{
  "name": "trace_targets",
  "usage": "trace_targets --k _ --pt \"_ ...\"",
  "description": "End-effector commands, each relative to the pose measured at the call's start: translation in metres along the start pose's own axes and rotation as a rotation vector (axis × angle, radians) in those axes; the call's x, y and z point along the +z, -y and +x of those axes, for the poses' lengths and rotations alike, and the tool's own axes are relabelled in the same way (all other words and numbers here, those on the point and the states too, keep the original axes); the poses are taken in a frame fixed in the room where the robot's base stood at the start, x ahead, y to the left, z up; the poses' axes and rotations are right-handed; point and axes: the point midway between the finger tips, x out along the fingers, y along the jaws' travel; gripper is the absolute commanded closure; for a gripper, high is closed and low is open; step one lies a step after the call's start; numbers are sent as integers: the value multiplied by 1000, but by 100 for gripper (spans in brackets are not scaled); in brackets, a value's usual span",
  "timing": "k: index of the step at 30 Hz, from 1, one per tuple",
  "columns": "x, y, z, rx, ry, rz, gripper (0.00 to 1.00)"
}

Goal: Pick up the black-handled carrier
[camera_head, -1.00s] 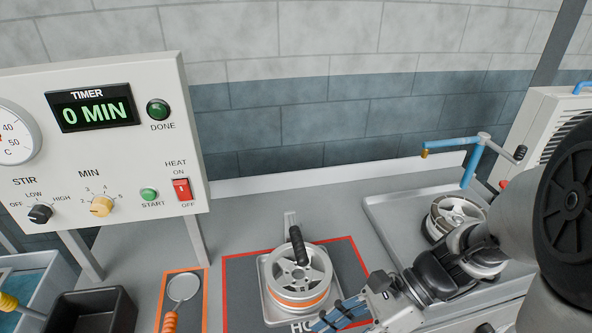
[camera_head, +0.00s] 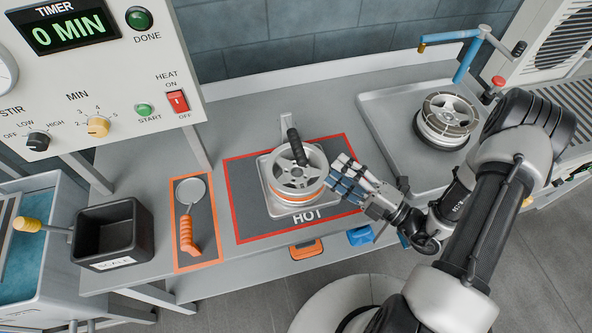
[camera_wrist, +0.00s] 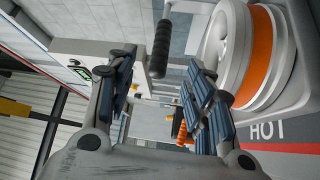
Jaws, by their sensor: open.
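The carrier's black handle (camera_head: 297,147) stands up at the back of the hot plate, over a silver spoked wheel with an orange band (camera_head: 299,177). The wheel sits in a grey tray-like base on the dark mat marked HOT. My gripper (camera_head: 349,181) is open, just right of the wheel and in front of the handle. In the wrist view, the black handle (camera_wrist: 160,48) shows beyond and between the open fingers (camera_wrist: 158,95). The wheel (camera_wrist: 243,50) is close by on the right there. Whether a finger touches the wheel cannot be told.
An orange-handled skimmer (camera_head: 189,215) and a black SCALE bin (camera_head: 110,230) are at left. The control panel (camera_head: 95,75) stands behind them.

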Motion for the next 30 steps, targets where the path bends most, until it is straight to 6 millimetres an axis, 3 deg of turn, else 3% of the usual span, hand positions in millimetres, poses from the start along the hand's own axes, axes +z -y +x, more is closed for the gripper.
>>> trace_targets --k 9,30 --pt "-2 1 68 0 -8 -5 52" --pt "-2 4 138 0 -4 -4 52"
